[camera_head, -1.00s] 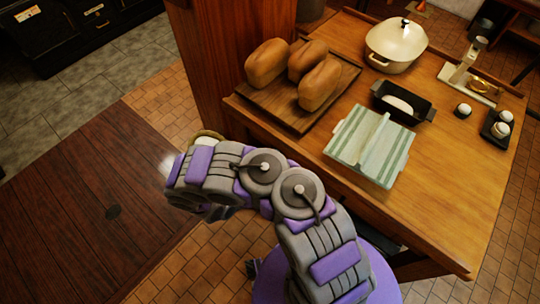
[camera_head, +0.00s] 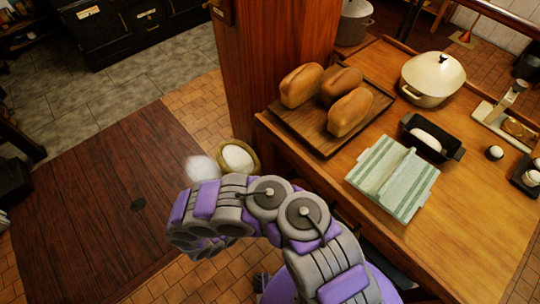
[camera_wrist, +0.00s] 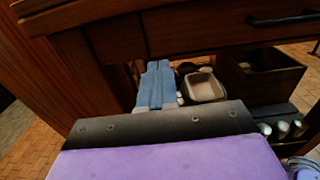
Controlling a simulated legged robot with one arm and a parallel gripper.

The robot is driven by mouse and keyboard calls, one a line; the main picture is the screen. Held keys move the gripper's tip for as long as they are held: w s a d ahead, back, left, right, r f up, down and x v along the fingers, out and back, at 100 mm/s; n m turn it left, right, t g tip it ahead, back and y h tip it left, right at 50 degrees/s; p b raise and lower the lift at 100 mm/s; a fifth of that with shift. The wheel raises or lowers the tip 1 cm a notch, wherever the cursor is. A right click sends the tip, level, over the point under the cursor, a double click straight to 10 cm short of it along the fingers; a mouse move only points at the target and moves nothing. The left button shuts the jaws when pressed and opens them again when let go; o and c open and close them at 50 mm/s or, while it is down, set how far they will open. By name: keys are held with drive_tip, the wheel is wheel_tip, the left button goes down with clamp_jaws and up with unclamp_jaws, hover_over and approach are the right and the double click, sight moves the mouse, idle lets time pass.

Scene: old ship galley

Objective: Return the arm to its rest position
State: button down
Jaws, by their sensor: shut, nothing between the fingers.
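My arm is bent in the lower middle of the head view, in front of the wooden table (camera_head: 450,225). Its far end hangs down to the left of the table, and my fingertips are hidden there. In the wrist view the purple and dark grey front of my gripper (camera_wrist: 160,130) fills the bottom. It is shut and holds nothing. Beyond it are drawers and a low shelf, with a blue cloth-like thing (camera_wrist: 158,85) and a pale square dish (camera_wrist: 205,87).
Bread loaves lie on a wooden board (camera_head: 290,122) on the table. A striped cloth (camera_head: 375,170), a dark loaf pan (camera_head: 447,152) and a cream pot (camera_head: 433,75) stand there too. A sack of white stuff (camera_head: 238,157) is by the wooden post (camera_head: 270,80). Floor at left is clear.

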drive_tip(key=w+d+r+m+g+h, duration=0.25)
drive_tip(key=d+r+m, duration=0.2)
drive_tip(key=r, duration=0.25)
drive_tip(key=w+d+r+m+g+h, duration=0.1)
drive_tip(key=w+d+r+m+g, duration=0.1)
drive_tip(key=d+r+m+g, duration=0.45)
drive_tip(key=s+d+r+m+g+y, duration=0.35)
drive_tip(key=s+d+r, duration=0.2)
drive_tip(key=r, duration=0.35)
drive_tip(key=s+d+r+m+g+y, duration=0.2)
drive_tip(key=s+d+r+m+g, duration=0.3)
drive_tip(key=r, duration=0.4)
drive_tip(key=s+a+r+m+t+y, duration=0.2)
drive_tip(key=s+a+y, duration=0.4)
drive_tip(key=s, duration=0.3)
drive_tip(key=s+a+r+m+t+y, duration=0.3)
drive_tip(key=s+a+y, duration=0.2)
drive_tip(key=s, duration=0.4)
drive_tip(key=shift+s+a+m+y, duration=0.15)
drive_tip(key=shift+a+m+y, duration=0.25)
drive_tip(key=shift+y, duration=0.4)
drive_tip(key=shift+r, duration=0.1)
